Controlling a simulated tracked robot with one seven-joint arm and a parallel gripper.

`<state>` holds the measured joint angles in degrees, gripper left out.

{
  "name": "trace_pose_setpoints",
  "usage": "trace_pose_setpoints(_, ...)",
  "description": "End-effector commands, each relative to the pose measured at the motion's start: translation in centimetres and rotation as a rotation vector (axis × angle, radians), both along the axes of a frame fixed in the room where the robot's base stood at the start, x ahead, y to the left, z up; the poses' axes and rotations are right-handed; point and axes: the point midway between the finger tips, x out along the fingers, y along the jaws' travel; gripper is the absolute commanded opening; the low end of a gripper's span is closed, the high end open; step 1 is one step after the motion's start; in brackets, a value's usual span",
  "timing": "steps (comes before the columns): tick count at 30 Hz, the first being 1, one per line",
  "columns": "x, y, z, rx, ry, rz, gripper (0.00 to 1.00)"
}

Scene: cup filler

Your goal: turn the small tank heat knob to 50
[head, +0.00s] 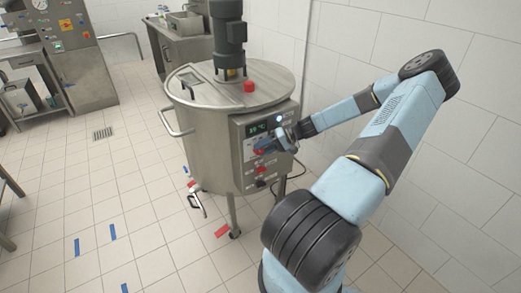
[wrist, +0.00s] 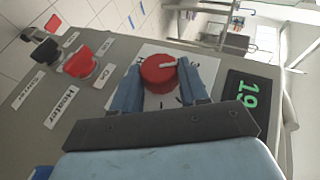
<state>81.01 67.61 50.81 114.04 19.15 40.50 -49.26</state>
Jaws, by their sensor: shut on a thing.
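The heat knob (wrist: 156,76) is round and red with a white pointer mark, on a white dial plate of the small tank's grey control panel (wrist: 110,57). In the wrist view the pointer lies toward the right, but the dial numbers are too small or covered to read. My gripper (wrist: 161,82) has one blue finger on each side of the knob and is shut on it. In the head view my gripper (head: 266,145) is at the panel front of the small steel tank (head: 205,125) and mostly hides the knob. A green display (wrist: 247,101) reads 19.
A motor (head: 229,35) and a red button (head: 249,87) are on the tank lid. A tiled wall (head: 345,60) stands close on the right.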

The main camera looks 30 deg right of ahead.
Motion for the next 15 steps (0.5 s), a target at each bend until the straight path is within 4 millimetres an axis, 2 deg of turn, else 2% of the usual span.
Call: trace_pose_setpoints(15, -0.03, -0.48, -1.29, 0.491, 0.020, -0.006, 0.13)
